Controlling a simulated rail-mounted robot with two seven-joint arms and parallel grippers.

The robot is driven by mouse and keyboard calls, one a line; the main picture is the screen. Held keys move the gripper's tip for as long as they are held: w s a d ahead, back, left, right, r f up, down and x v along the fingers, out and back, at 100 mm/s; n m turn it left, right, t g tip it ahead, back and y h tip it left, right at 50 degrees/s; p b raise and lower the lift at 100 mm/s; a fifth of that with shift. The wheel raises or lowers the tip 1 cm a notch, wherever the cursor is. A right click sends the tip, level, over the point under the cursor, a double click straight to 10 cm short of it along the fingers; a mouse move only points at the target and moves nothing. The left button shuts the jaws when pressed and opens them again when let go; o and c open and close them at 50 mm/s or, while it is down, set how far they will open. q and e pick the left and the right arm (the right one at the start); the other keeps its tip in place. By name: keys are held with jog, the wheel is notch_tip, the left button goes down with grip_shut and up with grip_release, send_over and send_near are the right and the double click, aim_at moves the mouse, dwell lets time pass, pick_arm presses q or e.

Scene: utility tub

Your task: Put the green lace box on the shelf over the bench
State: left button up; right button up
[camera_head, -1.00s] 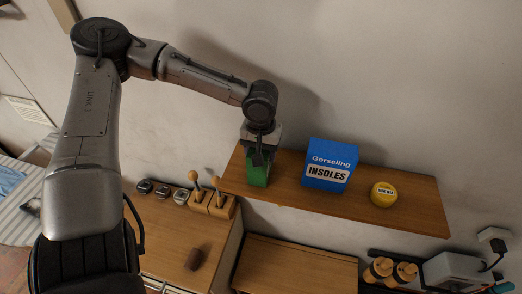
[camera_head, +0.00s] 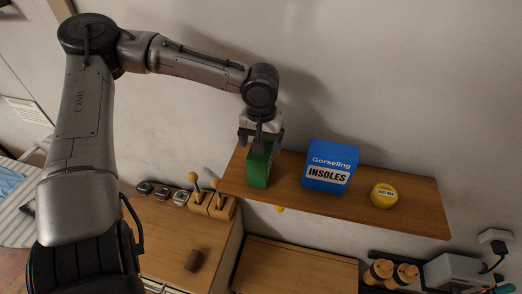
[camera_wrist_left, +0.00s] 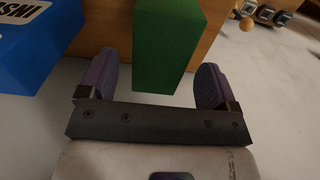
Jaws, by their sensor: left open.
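The green lace box (camera_head: 258,168) stands upright on the left end of the wooden shelf (camera_head: 405,218), left of the blue insoles box. My left gripper (camera_head: 262,140) is at the top of the green box. In the left wrist view the gripper (camera_wrist_left: 158,85) is open, with one finger on each side of the green box (camera_wrist_left: 168,50) and a gap visible on both sides. My right gripper is not in view.
A blue insoles box (camera_head: 330,166) and a yellow round tin (camera_head: 383,195) stand on the shelf to the right. Below are a wooden bench top (camera_head: 165,250) with wooden-handled tools (camera_head: 212,200) and a grey machine (camera_head: 455,272).

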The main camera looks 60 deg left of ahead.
pick_arm(q)
notch_tip(320, 180, up, 8)
jog(key=shift+f, duration=0.1)
dwell(0.5)
